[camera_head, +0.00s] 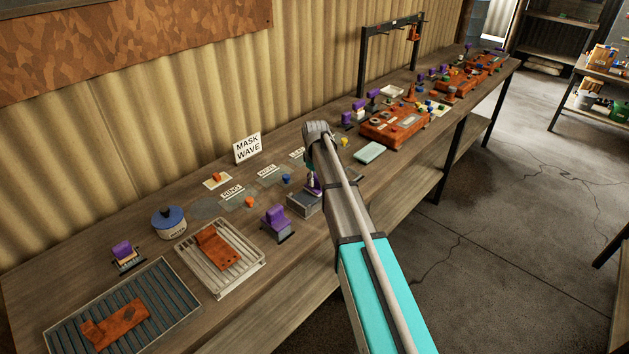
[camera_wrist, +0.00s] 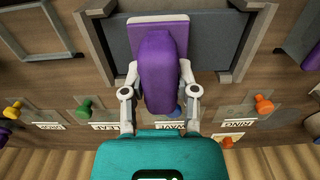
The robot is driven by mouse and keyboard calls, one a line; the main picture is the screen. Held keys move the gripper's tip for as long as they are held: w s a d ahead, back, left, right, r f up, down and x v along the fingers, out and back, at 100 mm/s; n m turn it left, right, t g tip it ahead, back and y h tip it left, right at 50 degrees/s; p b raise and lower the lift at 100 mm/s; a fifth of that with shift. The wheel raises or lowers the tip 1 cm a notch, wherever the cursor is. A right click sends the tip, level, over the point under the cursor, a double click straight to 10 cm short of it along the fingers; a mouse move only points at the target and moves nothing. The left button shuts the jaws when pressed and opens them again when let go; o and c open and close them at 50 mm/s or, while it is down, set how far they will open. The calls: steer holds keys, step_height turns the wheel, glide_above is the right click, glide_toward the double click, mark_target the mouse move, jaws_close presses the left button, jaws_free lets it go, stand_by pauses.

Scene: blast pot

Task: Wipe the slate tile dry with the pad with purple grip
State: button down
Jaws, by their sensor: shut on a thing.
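My gripper (camera_wrist: 158,92) is shut on the purple grip (camera_wrist: 163,70) of a pad, seen from above in the wrist view. The pad is over a dark grey slate tile (camera_wrist: 214,50), which lies in a wooden-edged frame (camera_wrist: 247,42). In the head view the frame (camera_head: 304,206) stands near the bench's front edge, partly covered by my arm. The pad's underside is hidden, so I cannot tell whether it touches the tile. Any wetness on the tile is not clear.
Another purple-gripped block (camera_head: 276,220) stands left of the frame, near a slatted tray (camera_head: 190,268) with a rusty plate. Behind are small coloured pegs and cards and a "MASK WAVE" sign (camera_head: 247,148).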

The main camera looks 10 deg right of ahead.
steer(key=shift+a, duration=0.1)
stand_by(0.4)
steer(key=shift+s+a, duration=0.65)
steer(key=shift+a, duration=0.1)
steer(key=shift+s+a, duration=0.2)
steer(key=shift+a, duration=0.1)
steer(key=shift+r, duration=0.1)
step_height(320, 180, up, 7)
steer(key=p, duration=0.7)
stand_by(0.4)
